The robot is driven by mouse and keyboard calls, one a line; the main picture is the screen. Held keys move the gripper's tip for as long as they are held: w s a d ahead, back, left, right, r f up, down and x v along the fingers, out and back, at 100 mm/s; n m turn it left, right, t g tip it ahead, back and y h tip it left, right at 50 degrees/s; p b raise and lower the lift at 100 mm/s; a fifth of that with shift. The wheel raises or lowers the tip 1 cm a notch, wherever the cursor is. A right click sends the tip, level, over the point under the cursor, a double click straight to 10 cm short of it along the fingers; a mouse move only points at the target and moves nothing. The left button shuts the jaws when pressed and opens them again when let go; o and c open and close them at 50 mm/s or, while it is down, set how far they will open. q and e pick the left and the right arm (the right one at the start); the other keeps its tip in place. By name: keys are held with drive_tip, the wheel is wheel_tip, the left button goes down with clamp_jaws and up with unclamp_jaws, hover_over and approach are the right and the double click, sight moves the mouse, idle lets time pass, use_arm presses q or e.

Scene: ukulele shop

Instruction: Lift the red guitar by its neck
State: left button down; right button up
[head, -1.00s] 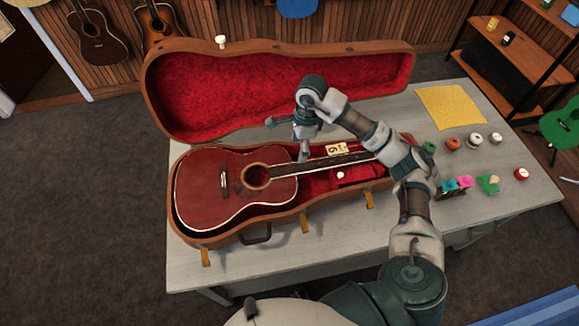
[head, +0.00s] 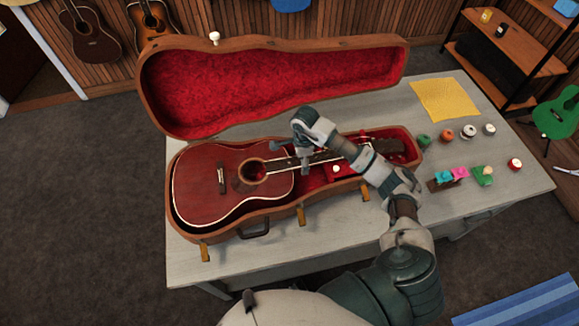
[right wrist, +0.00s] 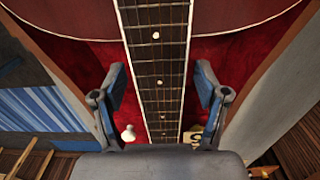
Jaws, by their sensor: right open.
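The red guitar (head: 213,207) lies face up in the open case (head: 297,215), its body to the left and its neck running right. My right gripper (head: 290,163) is over the neck, close to where it meets the body. In the right wrist view the neck (right wrist: 158,75) runs between the two open fingers of my right gripper (right wrist: 158,88), with a gap on each side. I cannot tell how far below the fingertips it is. My forearm hides part of the neck in the head view. My left gripper is not in view.
The raised, red-lined lid (head: 270,90) stands behind the guitar. The case is on a grey table (head: 330,245). A yellow cloth (head: 445,99), several small jars and colored blocks (head: 450,177) are on the right of the table.

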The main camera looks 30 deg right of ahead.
wheel_tip(320, 180, down, 2)
drive_tip(key=shift+a+f, duration=0.3)
clamp_jaws()
drive_tip(key=shift+w+d+r, duration=0.2)
drive_tip(key=shift+r, duration=0.15)
wheel_tip(320, 180, up, 10)
drive_tip(key=shift+f+b, duration=0.25)
drive_tip(key=shift+b, duration=0.25)
drive_tip(key=c, duration=0.8)
unclamp_jaws()
clamp_jaws()
